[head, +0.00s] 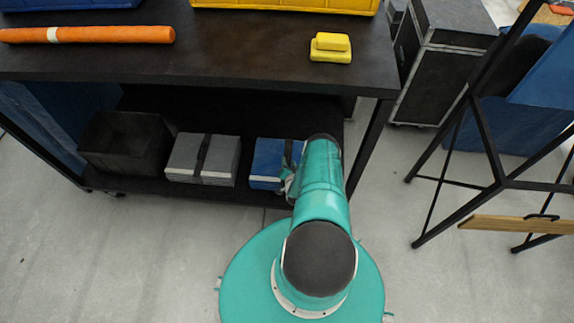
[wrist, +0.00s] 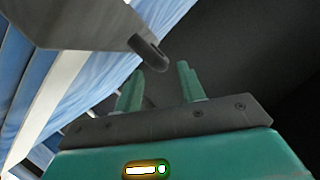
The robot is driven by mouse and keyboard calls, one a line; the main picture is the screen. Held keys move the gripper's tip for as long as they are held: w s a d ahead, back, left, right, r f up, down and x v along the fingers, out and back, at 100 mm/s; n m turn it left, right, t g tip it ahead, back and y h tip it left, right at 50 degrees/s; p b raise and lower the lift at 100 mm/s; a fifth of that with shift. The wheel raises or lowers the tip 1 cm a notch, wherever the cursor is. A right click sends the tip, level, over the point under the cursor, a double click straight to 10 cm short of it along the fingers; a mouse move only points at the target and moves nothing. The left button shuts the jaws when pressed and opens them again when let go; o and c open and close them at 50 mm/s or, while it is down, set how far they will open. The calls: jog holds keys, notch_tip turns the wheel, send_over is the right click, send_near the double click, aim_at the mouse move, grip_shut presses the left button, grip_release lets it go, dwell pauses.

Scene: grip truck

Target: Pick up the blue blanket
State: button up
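The blue blanket (head: 267,161) is a folded blue bundle with a dark strap on the lower shelf of the black cart in the head view. My teal arm reaches to its right side and hides part of it. My gripper (head: 289,178) is beside the blanket's right end, mostly hidden by the arm. In the wrist view my gripper (wrist: 158,88) has two teal fingers standing apart, with nothing clearly between them. Blue and pale layered material (wrist: 95,65) lies to the left of the fingers; I cannot tell if it is the blanket. Contact is not clear.
A grey strapped bundle (head: 203,158) and a black crate (head: 126,143) share the lower shelf. The cart's dark upper shelf (head: 230,65) overhangs them, and a cart leg (head: 369,140) stands right of my arm. A grey slab-like part (wrist: 80,20) is close above the fingers.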

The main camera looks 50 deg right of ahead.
aim_at(287, 155)
jog(key=x, duration=0.5)
jog(key=shift+w+r, duration=0.15)
jog(key=shift+r, duration=0.05)
grip_shut()
jog(key=shift+r, duration=0.1)
dwell(1.1)
